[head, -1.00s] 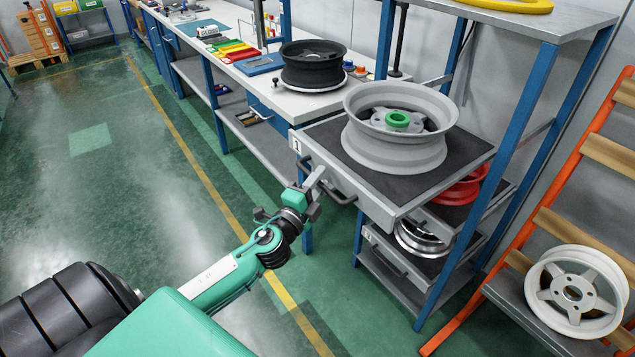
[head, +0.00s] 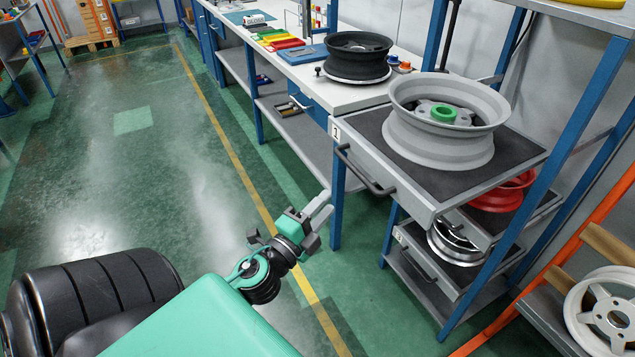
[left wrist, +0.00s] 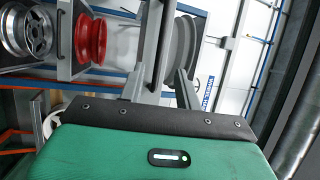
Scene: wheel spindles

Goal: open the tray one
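Tray one (head: 400,182), grey with a dark mat and a "1" label, juts out from the rack beyond the trays below. Its dark bar handle (head: 362,172) is on its front. A grey wheel rim with a green hub ring (head: 440,140) lies on it. My left gripper (head: 325,205) is in front of the tray, lower left of the handle and apart from it. In the left wrist view its two fingers (left wrist: 160,88) are spread, with nothing held between them. My right gripper is not in view.
Below are a tray with a red rim (head: 503,192) and a tray with a chrome rim (head: 455,245). A workbench (head: 345,93) with a black rim (head: 357,55) stands behind left. An orange rack with a white rim (head: 603,312) is at right. The green floor at left is clear.

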